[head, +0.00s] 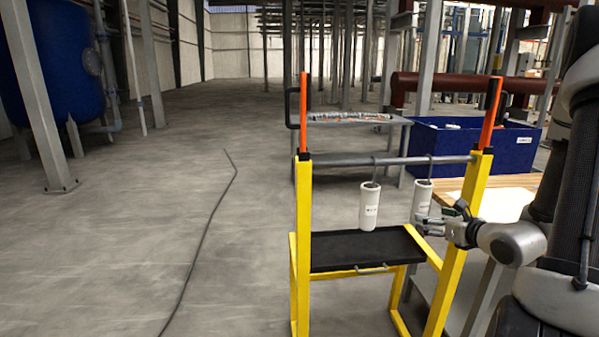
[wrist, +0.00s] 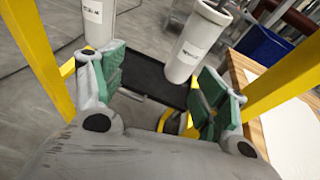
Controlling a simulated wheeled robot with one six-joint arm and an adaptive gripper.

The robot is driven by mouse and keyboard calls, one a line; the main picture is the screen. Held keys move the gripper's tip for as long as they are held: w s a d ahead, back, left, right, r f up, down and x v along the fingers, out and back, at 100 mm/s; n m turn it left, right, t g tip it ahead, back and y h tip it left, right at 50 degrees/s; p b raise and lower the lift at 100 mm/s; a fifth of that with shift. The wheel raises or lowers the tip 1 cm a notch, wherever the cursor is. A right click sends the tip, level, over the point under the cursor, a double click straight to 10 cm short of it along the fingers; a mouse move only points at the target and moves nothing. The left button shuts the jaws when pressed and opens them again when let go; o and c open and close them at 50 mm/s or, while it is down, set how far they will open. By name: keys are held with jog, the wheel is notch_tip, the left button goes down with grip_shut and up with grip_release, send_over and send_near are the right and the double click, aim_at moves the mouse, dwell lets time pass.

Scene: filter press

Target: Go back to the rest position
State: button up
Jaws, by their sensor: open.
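My gripper (head: 438,226) is at the right side of the yellow frame in the head view, beside the right post and close to the right white cylinder (head: 421,201). In the wrist view my gripper (wrist: 160,95) has its green-padded fingers wide apart, with nothing between them. The right cylinder (wrist: 190,48) hangs just beyond the fingers, apparently clear of them. The left white cylinder (head: 369,206) hangs from the same grey bar (head: 385,161) by a hook; it also shows in the wrist view (wrist: 98,20).
The yellow frame (head: 303,230) has orange uprights and a black tray (head: 355,250) below the bar. A blue bin (head: 475,148) and a wooden table (head: 505,190) stand behind at right. A dark cable (head: 205,235) lies on the open floor at left.

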jog(key=s+a+r+n+g+y, duration=0.1)
jog(key=s+a+n+g+y, duration=0.1)
jog(key=s+a+n+g, duration=0.35)
jog(key=s+a+n+g+y, duration=0.2)
jog(key=s+n, duration=0.5)
jog(key=s, duration=0.2)
jog(key=s+a+r+n+g+y, duration=0.1)
jog(key=s+a+n+g+y, duration=0.1)
jog(key=s+a+n+g, duration=0.35)
jog(key=s+d+r+n+g+h, duration=0.1)
jog(key=s+d+r+n+h, duration=0.5)
jog(key=n, duration=0.3)
notch_tip(320, 180, up, 9)
jog(key=n+t+h, duration=0.2)
jog(key=n+t, duration=0.2)
jog(key=n, duration=0.2)
jog(key=shift+s+h, duration=0.4)
jog(key=shift+s, duration=0.05)
